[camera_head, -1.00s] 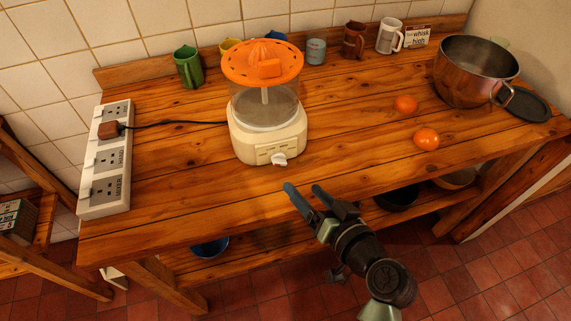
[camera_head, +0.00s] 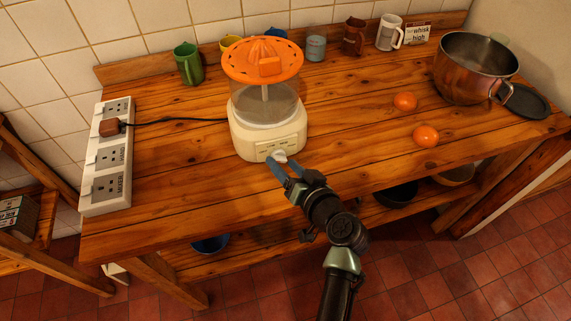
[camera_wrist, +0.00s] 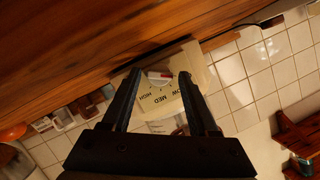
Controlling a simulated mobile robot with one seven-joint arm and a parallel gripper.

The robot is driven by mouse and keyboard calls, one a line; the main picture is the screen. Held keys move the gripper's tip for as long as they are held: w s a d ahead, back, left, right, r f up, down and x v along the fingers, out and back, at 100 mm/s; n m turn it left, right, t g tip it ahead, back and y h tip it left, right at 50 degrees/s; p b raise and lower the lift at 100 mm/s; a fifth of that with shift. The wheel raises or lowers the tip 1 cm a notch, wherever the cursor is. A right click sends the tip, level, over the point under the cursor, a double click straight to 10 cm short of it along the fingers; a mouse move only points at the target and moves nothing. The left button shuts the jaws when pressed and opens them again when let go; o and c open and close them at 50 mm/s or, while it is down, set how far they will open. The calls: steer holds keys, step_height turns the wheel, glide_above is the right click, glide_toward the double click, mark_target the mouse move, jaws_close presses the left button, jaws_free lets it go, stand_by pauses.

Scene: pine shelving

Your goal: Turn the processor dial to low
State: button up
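The processor (camera_head: 264,100) stands on the wooden counter, with a cream base, a clear bowl and an orange citrus-press top. Its white dial (camera_head: 279,156) is on the front face of the base, low down. In the wrist view the dial (camera_wrist: 158,77) shows a red mark on its right side, and the printed words low, med and high appear upside down below it. My gripper (camera_head: 282,163) is at the front of the base. In the wrist view its fingers (camera_wrist: 160,74) are open, one each side of the dial, with gaps visible; whether they touch it is unclear.
A socket strip (camera_head: 107,157) lies at the left with a brown plug (camera_head: 110,127) and cord. A green mug (camera_head: 188,64) and other mugs stand at the back. Two oranges (camera_head: 426,136) and a metal pot (camera_head: 474,68) are on the right. The counter's front middle is clear.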

jaws_close()
steer(key=shift+f+b, duration=0.1)
steer(key=shift+b, duration=0.2)
steer(key=m+b, duration=0.1)
steer(key=m+y+b, duration=0.1)
steer(key=shift+w+d+f+m+y+b, duration=0.1)
steer(key=shift+d+f+m+y+b, duration=0.1)
steer(key=shift+m+y+b, duration=0.15)
steer(key=shift+m+t+y+b, duration=0.3)
steer(key=shift+m+y+b, duration=0.45)
steer(key=shift+m+b, duration=0.65)
steer(key=shift+r+m, duration=0.1)
steer(key=shift+m, duration=0.15)
steer(key=shift+o, duration=1.4)
jaws_free()
